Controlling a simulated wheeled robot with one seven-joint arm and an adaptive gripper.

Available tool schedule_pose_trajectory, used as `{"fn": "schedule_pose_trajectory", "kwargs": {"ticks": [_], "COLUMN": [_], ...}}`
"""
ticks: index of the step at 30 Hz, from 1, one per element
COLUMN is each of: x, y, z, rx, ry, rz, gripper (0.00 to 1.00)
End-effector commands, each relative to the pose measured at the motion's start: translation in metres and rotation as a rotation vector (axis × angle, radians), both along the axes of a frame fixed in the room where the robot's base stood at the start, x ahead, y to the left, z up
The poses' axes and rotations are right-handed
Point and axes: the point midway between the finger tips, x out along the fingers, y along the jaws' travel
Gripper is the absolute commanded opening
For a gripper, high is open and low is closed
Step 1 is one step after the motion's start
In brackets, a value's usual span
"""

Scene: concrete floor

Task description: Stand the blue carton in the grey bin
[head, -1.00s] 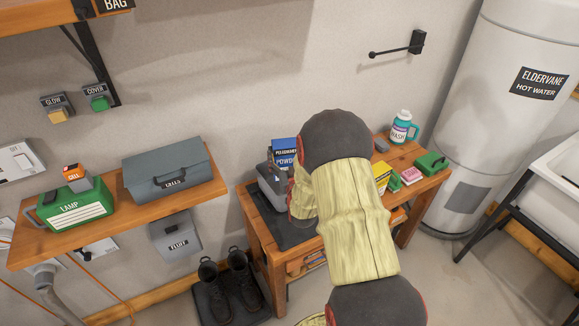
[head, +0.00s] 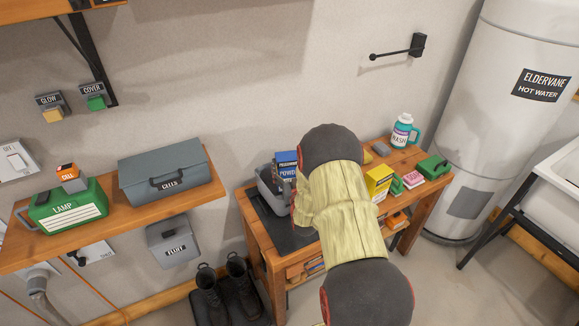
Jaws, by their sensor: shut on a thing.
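The blue carton (head: 287,158), with a white POWDER label, stands roughly upright at the back left of the wooden bench. Its lower part is hidden by the grey bin and my gripper. The grey bin (head: 268,196) sits on a dark mat at the bench's left end; its right side is hidden behind my arm. My gripper (head: 290,186) is mostly hidden by my own wrist, at the bin's right side against the carton; it is shut on the carton. I cannot tell whether the carton touches the bin floor.
The bench (head: 256,243) also holds a yellow box (head: 378,180), a teal-and-white WASH bottle (head: 401,131), a pink-topped item (head: 412,179) and a green case (head: 433,166) to the right. A wall shelf (head: 130,222) with a grey toolbox (head: 163,171) is at left.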

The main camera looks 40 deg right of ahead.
Motion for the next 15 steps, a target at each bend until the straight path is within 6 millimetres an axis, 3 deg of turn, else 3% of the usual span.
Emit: {"fn": "schedule_pose_trajectory", "kwargs": {"ticks": [15], "x": [0.000], "y": [0.000], "z": [-0.012], "rx": [-0.001], "ry": [-0.002], "rz": [0.000], "gripper": [0.35]}}
